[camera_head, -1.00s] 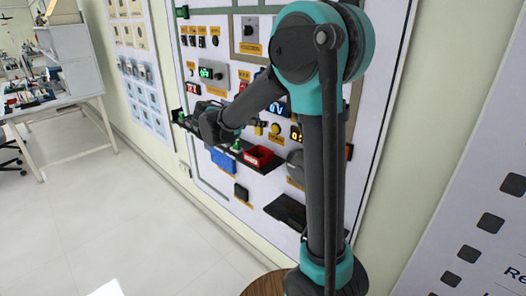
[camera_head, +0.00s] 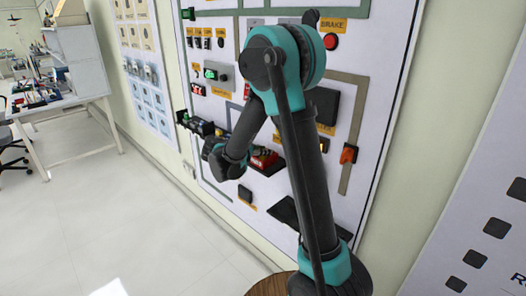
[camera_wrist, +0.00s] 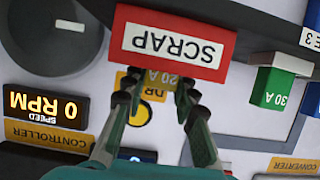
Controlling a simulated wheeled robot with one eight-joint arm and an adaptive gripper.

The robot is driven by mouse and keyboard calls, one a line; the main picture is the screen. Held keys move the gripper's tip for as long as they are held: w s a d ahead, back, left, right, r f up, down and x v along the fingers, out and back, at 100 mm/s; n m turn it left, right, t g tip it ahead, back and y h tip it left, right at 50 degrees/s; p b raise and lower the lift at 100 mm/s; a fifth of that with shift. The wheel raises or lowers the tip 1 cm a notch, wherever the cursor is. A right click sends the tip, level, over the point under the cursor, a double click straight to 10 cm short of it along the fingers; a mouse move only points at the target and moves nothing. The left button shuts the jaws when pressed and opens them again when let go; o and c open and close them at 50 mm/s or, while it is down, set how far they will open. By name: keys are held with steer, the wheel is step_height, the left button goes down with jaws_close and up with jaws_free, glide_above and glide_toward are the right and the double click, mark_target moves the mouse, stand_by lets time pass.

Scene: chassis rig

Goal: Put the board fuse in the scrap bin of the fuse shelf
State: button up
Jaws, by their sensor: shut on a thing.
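My gripper (camera_wrist: 157,86) is shut on the board fuse (camera_wrist: 170,79), a small yellowish piece marked 20 A, seen between the fingertips in the wrist view. Much of the fuse is hidden. The red scrap bin (camera_wrist: 172,42), its label upside down, is just above the fingertips in that view. I cannot tell whether fuse and bin touch. In the head view the bin (camera_head: 266,161) shows right of my gripper (camera_head: 218,160), partly behind my forearm. The fuse cannot be made out there. The dark fuse shelf (camera_wrist: 263,24) runs beside the bin.
A green 30 A fuse (camera_wrist: 272,88) with a white top is right of the bin in the wrist view. A speed display (camera_wrist: 46,105) and a round dial (camera_wrist: 58,32) are at left. The floor (camera_head: 130,210) before the board is clear.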

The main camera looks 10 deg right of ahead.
steer(key=shift+f, duration=0.15)
steer(key=o, duration=0.7)
steer(key=shift+c, duration=0.2)
